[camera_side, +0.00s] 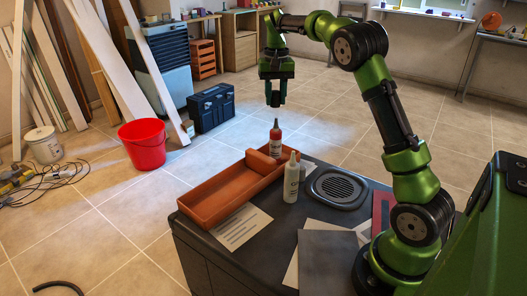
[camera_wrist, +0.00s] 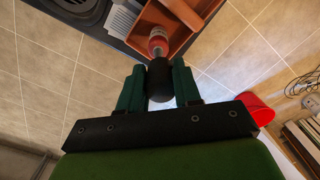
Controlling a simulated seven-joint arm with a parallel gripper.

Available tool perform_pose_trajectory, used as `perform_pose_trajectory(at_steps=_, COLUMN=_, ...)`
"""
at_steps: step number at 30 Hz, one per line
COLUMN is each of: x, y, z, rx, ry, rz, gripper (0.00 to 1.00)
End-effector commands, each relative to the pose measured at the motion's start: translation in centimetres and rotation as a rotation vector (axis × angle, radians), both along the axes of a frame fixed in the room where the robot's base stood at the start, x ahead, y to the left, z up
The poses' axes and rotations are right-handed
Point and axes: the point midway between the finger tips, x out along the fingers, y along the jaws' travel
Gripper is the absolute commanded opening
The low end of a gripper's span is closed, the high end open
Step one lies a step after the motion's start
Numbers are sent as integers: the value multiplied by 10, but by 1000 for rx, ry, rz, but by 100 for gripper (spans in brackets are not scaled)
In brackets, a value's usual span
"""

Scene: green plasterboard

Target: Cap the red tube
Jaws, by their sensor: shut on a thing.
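A white tube (camera_side: 291,180) stands upright beside the tray's near right side. A round grille (camera_side: 338,187) and paper sheets (camera_side: 238,229) lie on the dark worktop. A red bucket (camera_side: 143,144) is on the floor to the left. The air around my gripper is clear.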

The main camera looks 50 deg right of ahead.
Motion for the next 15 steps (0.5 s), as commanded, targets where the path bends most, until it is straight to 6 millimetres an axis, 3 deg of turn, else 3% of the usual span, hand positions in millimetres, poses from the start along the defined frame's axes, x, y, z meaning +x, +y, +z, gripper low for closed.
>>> perform_pose_trajectory(at_steps=7, x=5, y=-15, z=7, rx=-5, ry=-3, rz=-59, gripper=5)
perform_pose_trajectory(at_steps=15, x=4, y=-15, z=-13, rx=-5, ry=-2, rz=-59, gripper=5)
